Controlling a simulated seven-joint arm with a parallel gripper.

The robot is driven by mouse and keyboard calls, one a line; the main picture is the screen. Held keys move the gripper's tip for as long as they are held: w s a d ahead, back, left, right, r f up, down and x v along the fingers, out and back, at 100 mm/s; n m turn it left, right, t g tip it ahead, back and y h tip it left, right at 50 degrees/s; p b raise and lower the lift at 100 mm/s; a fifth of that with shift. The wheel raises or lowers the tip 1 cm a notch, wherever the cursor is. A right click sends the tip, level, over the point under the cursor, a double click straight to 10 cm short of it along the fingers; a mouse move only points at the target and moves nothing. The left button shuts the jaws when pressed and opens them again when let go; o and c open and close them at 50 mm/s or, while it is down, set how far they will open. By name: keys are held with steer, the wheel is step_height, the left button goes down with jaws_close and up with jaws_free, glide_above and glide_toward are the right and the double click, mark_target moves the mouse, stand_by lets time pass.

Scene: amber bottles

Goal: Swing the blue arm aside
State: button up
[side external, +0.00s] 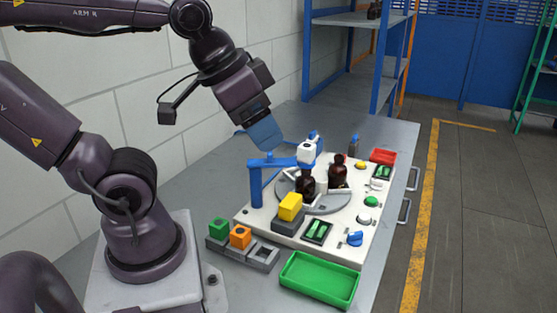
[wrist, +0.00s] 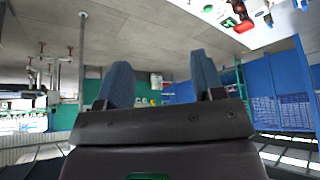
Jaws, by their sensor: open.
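The blue arm (side external: 275,162) is a bar on an upright blue post (side external: 256,187) on the white board. It reaches right to a white head (side external: 306,153) above a grey turntable (side external: 328,208). The blue arm is not clearly visible there.
A green tray (side external: 318,280) and a grey holder with green and orange cubes (side external: 240,237) lie in front. A shelf (side external: 345,60) stands behind.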

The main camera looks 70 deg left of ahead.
stand_by(0.3)
steer(key=shift+a+f, duration=0.1)
steer(key=shift+a, duration=0.1)
steer(key=c, duration=0.4)
steer(key=w+a+f+n+g, duration=0.25)
steer(key=a+n, duration=0.25)
steer(key=a, duration=0.3)
steer(key=w+a+f+n+g, duration=0.1)
steer(key=w+a+n, duration=0.2)
steer(key=a+n, duration=0.35)
steer(key=w+a+f+n+g, duration=0.2)
steer(key=w+a+n, duration=0.15)
steer(key=a, duration=0.65)
steer(key=f, duration=1.2)
steer(key=shift+s+d+f, duration=0.1)
steer(key=shift+s+d, duration=0.2)
jaws_close()
